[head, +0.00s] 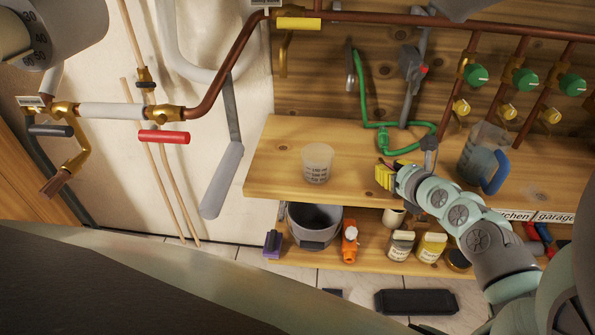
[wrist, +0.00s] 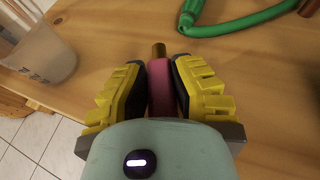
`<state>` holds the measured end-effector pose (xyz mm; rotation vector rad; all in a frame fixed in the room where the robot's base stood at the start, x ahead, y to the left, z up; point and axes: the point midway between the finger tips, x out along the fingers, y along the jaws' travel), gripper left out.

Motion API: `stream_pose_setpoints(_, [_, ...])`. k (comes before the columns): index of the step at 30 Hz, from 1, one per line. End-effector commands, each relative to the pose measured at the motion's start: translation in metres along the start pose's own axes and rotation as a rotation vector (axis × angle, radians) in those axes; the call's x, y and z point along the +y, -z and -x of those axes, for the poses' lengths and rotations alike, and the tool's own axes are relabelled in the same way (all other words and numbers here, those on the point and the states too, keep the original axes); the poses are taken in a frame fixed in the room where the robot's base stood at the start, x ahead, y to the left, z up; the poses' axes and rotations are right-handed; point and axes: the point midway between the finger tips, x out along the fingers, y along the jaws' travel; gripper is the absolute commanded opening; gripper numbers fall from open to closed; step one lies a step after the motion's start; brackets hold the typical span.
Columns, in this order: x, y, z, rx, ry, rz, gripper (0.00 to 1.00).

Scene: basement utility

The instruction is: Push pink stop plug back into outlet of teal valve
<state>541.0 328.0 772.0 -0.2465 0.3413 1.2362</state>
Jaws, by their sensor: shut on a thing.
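My gripper (wrist: 161,84) is shut on the pink stop plug (wrist: 160,90), which stands between the yellow-padded fingers with a brass-coloured tip pointing away from my wrist. In the head view my gripper (head: 394,175) is over the wooden bench, between the measuring cup and the blue-handled jug; the plug cannot be made out there. Several green-teal round valve handles (head: 476,75) sit on copper branches at the back right. I cannot tell which one is the teal valve, and no open outlet shows clearly. No valve is in the wrist view.
The wooden bench (head: 270,165) carries a clear measuring cup (head: 317,163), a green hose (head: 382,138) and a jug (head: 484,155). Copper pipe (head: 400,17) runs along the wall above. A grey bucket (head: 314,225) and bottles (head: 431,246) stand on the lower shelf.

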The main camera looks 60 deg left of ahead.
Motion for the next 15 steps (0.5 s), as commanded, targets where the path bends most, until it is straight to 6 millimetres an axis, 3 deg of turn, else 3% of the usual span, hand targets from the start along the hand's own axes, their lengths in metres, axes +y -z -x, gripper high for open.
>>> stream_pose_setpoints(7, [0.003,-0.036,0.014,0.0,-0.006,0.004,0.0])
stream_pose_setpoints(15, [0.04,-0.02,0.059,0.007,-0.011,0.0,0.0])
